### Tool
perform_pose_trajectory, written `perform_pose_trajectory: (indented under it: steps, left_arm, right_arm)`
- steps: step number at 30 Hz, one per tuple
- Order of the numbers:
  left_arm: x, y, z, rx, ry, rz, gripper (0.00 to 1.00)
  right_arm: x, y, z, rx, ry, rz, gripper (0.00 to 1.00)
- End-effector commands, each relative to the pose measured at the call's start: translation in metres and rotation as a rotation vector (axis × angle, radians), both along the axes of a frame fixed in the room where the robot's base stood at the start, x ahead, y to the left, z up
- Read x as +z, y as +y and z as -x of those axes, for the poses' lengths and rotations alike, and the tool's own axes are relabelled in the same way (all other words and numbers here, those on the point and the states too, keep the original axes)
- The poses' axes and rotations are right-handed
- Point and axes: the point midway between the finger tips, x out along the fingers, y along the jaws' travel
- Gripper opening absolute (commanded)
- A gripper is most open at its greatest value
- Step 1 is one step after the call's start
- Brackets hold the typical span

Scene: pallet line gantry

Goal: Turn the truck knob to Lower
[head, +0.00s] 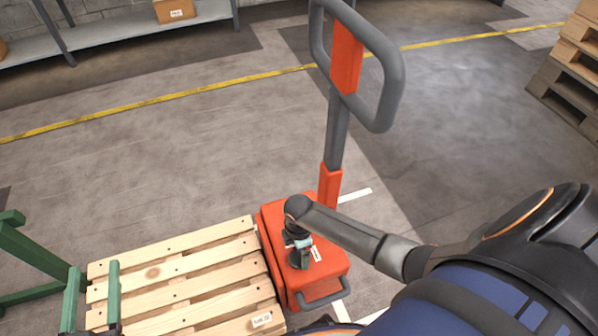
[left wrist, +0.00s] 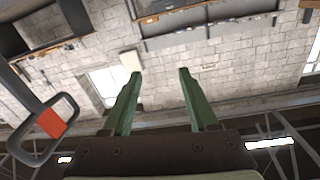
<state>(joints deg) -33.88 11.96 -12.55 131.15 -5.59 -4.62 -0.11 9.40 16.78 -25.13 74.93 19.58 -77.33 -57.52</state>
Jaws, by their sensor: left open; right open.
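The orange pallet truck (head: 325,272) stands right of a wooden pallet, its grey-looped handle (head: 388,75) rising upright. The handle also shows at the left of the left wrist view (left wrist: 47,123). My right gripper (head: 300,262) points down over the top of the truck body, beside a small white label (head: 316,254). It is open; its green fingers look close to the top, but I cannot tell whether they touch anything. I cannot make out the knob; the gripper covers part of the top. My left gripper (head: 93,290) is open and empty by the pallet's left end.
The slatted wooden pallet (head: 180,268) lies left of the truck. A green frame (head: 30,245) stands at the left edge. Stacked pallets (head: 570,80) are at the upper right, a grey shelf with boxes (head: 120,30) at the upper left. The floor behind the truck is clear.

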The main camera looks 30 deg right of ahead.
Motion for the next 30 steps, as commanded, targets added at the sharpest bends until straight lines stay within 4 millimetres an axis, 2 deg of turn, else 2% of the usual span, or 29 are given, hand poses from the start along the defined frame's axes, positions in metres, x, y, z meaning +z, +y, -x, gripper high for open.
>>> perform_pose_trajectory:
  steps: [6,12,18,25,30]
  left_arm:
    - [0.044,-0.003,0.002,-0.025,-0.188,0.0,0.59]
    - [0.071,-0.005,0.008,-0.041,-0.303,0.0,0.59]
    - [0.082,-0.006,0.01,-0.047,-0.342,0.001,0.59]
    - [0.082,-0.006,0.011,-0.047,-0.345,0.001,0.59]
    - [0.082,-0.006,0.011,-0.047,-0.345,0.001,0.59]
  right_arm:
    - [-0.018,0.0,0.0,0.0,0.0,0.0,1.0]
    - [-0.026,0.0,0.0,0.0,0.0,-0.001,1.0]
    - [-0.028,0.0,0.0,0.0,-0.001,-0.001,1.0]
    - [-0.028,0.0,0.0,0.0,-0.001,-0.001,1.0]
    - [-0.028,0.0,0.0,0.0,0.0,0.0,0.81]
